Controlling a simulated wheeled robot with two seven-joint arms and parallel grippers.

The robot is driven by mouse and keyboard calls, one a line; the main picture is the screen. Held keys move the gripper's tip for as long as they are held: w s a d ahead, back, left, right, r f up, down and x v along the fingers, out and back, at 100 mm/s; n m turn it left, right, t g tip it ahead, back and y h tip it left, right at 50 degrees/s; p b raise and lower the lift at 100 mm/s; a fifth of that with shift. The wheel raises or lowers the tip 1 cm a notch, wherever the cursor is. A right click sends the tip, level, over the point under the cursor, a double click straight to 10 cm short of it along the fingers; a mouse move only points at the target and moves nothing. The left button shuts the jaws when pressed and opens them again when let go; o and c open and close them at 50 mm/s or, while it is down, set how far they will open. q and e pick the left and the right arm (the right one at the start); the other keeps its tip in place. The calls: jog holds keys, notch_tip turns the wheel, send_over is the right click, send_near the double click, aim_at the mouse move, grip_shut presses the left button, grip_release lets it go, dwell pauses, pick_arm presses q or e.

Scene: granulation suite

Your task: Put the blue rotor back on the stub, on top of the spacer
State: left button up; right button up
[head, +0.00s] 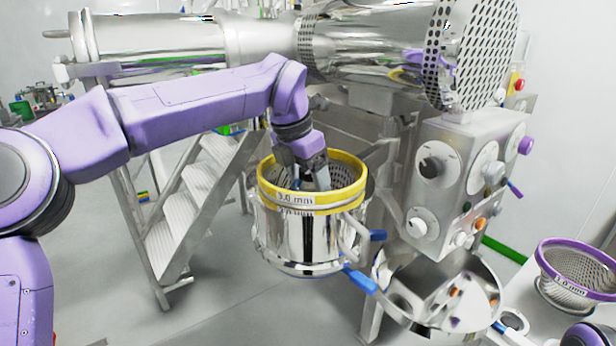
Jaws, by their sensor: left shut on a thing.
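My left gripper (313,178) reaches down from above into the yellow-rimmed 3.0 mm screen (345,198), which sits in a round steel housing (295,240). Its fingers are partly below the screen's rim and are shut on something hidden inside. I cannot make out the blue rotor, the spacer or the stub. The near rim and wall of the screen hide the inside of the housing. My right gripper is not in view.
Blue-handled clamps (360,280) stick out at the housing's right. A steel bowl (440,300) hangs lower right, below a control box (465,180) with knobs. A purple-rimmed 1.0 mm screen (578,270) stands on a white surface at right. Steel steps (180,215) stand behind left.

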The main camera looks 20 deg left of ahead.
pick_arm(q)
jog(key=o, duration=1.3)
jog(key=v, duration=1)
jog(key=shift+r+p, duration=0.3)
